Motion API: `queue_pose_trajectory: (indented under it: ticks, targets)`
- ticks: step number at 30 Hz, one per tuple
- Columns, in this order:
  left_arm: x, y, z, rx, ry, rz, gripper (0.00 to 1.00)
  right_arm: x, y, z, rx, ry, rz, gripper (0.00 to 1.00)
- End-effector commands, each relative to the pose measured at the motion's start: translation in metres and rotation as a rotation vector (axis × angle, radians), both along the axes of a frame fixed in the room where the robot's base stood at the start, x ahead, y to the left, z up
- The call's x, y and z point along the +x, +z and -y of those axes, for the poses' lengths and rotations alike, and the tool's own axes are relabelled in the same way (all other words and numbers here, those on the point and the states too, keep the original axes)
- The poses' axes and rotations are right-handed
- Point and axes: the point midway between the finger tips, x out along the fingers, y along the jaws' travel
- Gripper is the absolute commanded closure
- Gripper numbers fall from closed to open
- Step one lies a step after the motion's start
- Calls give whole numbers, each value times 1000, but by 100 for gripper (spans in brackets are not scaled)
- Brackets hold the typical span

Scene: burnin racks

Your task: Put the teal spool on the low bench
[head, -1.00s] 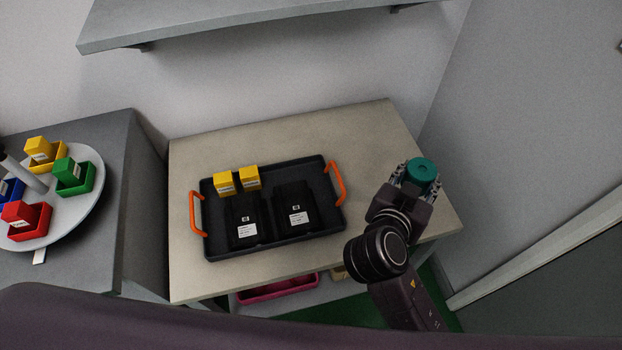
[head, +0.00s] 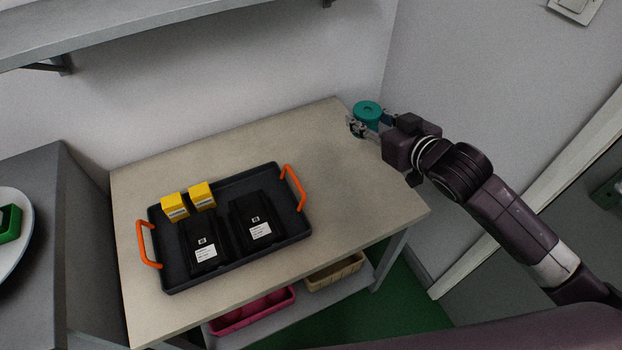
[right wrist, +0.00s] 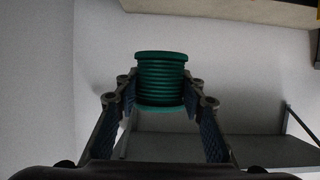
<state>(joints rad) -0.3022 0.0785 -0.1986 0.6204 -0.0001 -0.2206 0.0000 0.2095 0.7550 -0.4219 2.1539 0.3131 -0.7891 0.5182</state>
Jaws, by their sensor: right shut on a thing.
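The teal spool (head: 368,110) is held upright in my right gripper (head: 366,127) over the back right corner of the low beige-topped bench (head: 345,195). Whether it touches the top cannot be told from the head view. In the right wrist view the ribbed teal spool (right wrist: 161,80) sits between the two fingers of my right gripper (right wrist: 161,100), which are shut on it. My left gripper is not in view.
A black tray (head: 170,284) with orange handles holds two yellow boxes (head: 188,203) and two black units. The bench's right part is clear. A grey shelf (head: 150,30) hangs above. Pink (head: 250,315) and beige bins (head: 335,275) sit below.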

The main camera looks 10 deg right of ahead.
Motion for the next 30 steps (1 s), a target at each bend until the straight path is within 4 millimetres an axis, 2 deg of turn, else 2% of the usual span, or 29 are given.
queue_pose_trajectory:
  ticks: [5, 15, 18, 26, 30]
  targets:
    - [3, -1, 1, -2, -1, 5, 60, -1, -26, 0, 3, -2, -6, 92]
    - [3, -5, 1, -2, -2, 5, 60, -1, -117, 0, 3, -3, -6, 92]
    - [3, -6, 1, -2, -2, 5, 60, 0, -138, -1, 3, -3, -4, 92]
    - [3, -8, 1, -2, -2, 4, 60, 0, -164, -1, 3, -2, -3, 92]
    - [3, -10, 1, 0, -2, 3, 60, 0, -186, 0, 3, -2, -3, 92]
